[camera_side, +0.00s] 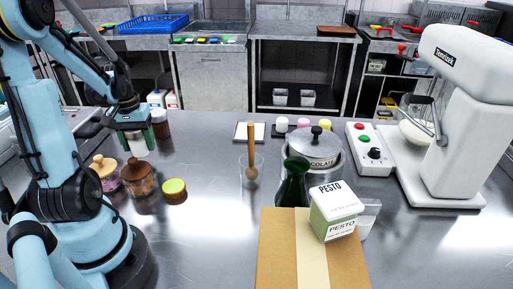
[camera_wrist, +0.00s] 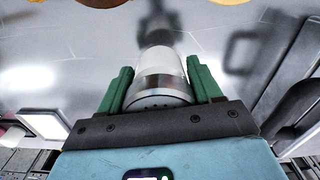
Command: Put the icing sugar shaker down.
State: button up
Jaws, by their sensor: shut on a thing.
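My gripper (camera_side: 135,138) is at the left in the side view, at the end of the blue arm. Its green fingers (camera_wrist: 161,88) are shut on the icing sugar shaker (camera_wrist: 160,68), a pale cylinder with a metallic band, in the wrist view. In the side view only a small pale part of the shaker (camera_side: 137,146) shows between the fingers, just above and behind a brown-lidded jar. I cannot tell whether its base touches the steel table (camera_side: 210,225).
Near the gripper stand the brown-lidded jar (camera_side: 139,180), a wooden-lidded jar (camera_side: 105,174) and a yellow-topped tub (camera_side: 174,190). A glass with a wooden pestle (camera_side: 251,170) stands mid-table. A cardboard box (camera_side: 290,255) bears a pesto carton (camera_side: 335,212). Table between tub and glass is clear.

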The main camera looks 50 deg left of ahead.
aim_at(141, 150)
jog(key=shift+f, duration=1.55)
jog(key=shift+f, duration=0.1)
jog(key=o, duration=1.2)
jog(key=shift+c, duration=0.2)
notch_tip(141, 150, up, 12)
jog(key=shift+f, duration=0.1)
jog(key=shift+w+d+r, duration=0.15)
jog(key=shift+r, duration=0.05)
jog(key=w+d+m+t, duration=0.2)
jog(key=w+d+m, duration=0.1)
jog(key=d, duration=0.6)
jog(key=w+d+m+t, duration=0.2)
jog(key=w+d+m, duration=0.2)
jog(key=d, duration=0.5)
jog(key=w+d+m+t, duration=0.3)
jog(key=w+d, duration=0.1)
jog(key=d, duration=0.6)
jog(key=shift+r+m, duration=0.2)
jog(key=shift+m, duration=0.2)
